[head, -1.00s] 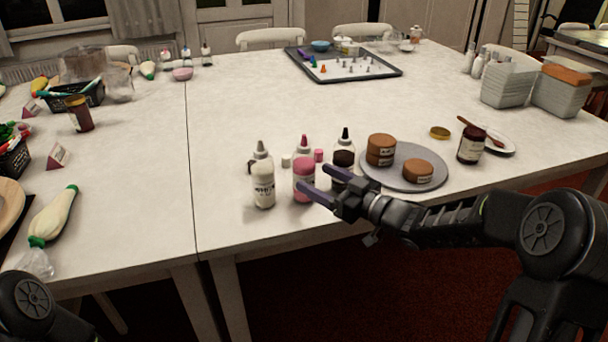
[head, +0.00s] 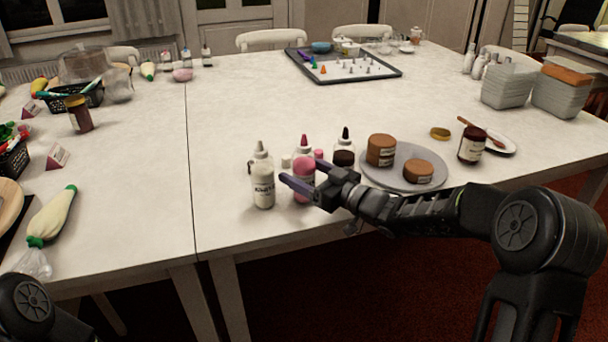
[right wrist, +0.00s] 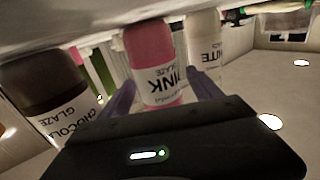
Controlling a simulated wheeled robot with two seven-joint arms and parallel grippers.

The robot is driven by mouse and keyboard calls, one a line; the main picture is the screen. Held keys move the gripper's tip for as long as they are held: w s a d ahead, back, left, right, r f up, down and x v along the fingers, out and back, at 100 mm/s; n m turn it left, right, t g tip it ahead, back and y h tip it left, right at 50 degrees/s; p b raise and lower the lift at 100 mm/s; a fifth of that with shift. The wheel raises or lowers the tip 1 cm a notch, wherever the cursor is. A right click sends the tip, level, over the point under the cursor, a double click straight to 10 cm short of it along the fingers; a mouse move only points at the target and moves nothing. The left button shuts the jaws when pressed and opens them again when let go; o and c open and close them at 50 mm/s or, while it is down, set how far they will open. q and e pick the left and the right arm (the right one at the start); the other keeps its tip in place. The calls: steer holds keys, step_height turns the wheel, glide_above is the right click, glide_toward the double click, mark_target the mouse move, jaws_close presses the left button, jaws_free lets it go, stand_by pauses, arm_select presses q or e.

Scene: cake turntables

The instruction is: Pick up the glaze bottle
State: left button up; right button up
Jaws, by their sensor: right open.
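Three glaze bottles stand in a row near the table's front edge. The white one (head: 262,178) is at the left, the pink one (head: 304,172) in the middle, and the dark chocolate one (head: 344,160) at the right, partly hidden by my right gripper. My right gripper (head: 302,176) is open, with its purple fingers at the pink bottle. In the right wrist view the pink bottle (right wrist: 152,60) lies between the two fingers, the chocolate bottle (right wrist: 45,95) to the left and the white bottle (right wrist: 203,45) to the right. I cannot tell whether the fingers touch the pink bottle. My left gripper is not in view.
A grey round board (head: 384,178) with brown cakes stands right of the bottles. A dark jar (head: 471,144) is farther right. A piping bag (head: 54,216) lies at the left. The table (head: 240,110) is clear behind the bottles.

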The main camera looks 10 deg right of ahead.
steer(key=c, duration=1)
steer(key=shift+o, duration=0.2)
steer(key=shift+r, duration=0.1)
step_height(320, 180, up, 10)
steer(key=p, duration=0.2)
steer(key=shift+p, duration=0.3)
steer(key=shift+o, duration=1.3)
steer(key=c, duration=0.4)
steer(key=shift+o, duration=0.2)
